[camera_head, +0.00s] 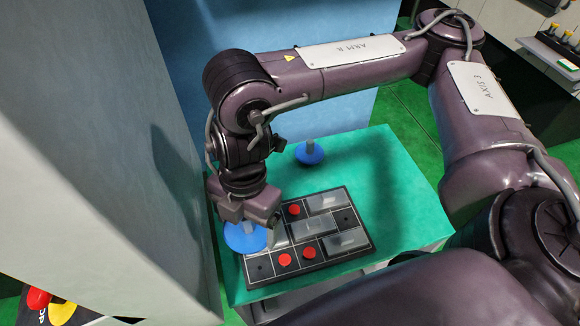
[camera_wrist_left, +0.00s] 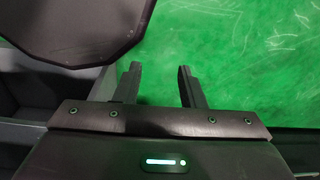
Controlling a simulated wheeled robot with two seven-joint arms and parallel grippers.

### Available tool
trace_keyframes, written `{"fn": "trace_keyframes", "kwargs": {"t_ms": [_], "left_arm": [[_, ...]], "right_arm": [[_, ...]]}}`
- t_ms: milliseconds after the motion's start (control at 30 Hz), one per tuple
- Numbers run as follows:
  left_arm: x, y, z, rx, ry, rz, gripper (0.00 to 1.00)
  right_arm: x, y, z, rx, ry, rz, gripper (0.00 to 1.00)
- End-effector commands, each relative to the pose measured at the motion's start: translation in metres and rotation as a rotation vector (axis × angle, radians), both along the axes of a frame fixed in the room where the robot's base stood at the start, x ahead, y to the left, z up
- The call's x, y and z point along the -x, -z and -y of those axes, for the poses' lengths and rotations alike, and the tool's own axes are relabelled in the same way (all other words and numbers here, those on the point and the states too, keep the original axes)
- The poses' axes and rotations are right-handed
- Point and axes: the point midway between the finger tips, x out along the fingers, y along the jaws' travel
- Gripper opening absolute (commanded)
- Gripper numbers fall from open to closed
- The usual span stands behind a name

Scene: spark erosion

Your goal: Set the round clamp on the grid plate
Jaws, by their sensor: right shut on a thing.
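My right gripper (camera_head: 248,212) points down and is shut on a blue round clamp (camera_head: 245,239), whose disc shows just under the fingers. The disc overlaps the left edge of the black grid plate (camera_head: 362,250) in the head view; I cannot tell whether it touches it. The plate lies on the green table top and carries grey blocks and red round pieces. A second blue disc with a grey post (camera_head: 309,153) stands on the table behind the plate. My left gripper (camera_wrist_left: 159,84) is open and empty in the left wrist view, above a green surface.
The green table top (camera_head: 400,208) is clear to the right of the plate. A pale wall or panel (camera_head: 110,170) rises close on the left, and a blue panel (camera_head: 185,60) stands behind. A red knob (camera_head: 38,299) and a yellow part (camera_head: 62,312) show at bottom left.

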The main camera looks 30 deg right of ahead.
Motion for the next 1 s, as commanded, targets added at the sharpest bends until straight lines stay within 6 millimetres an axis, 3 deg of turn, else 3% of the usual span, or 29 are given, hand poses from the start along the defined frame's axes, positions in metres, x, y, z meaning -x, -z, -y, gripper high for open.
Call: {"fn": "trace_keyframes", "kwargs": {"t_ms": [167,733,1000], "left_arm": [[0.005,0.0,0.015,0.019,-0.003,-0.007,0.36],[0.008,0.012,0.01,0.012,-0.001,-0.011,0.36],[0.006,0.018,0.01,0.012,-0.002,-0.009,0.36]], "right_arm": [[0.001,0.01,-0.001,-0.002,-0.005,-0.004,0.45],[0.002,0.133,-0.001,-0.003,0.0,-0.006,0.45],[0.0,0.163,-0.001,-0.003,-0.002,0.001,0.45]]}}
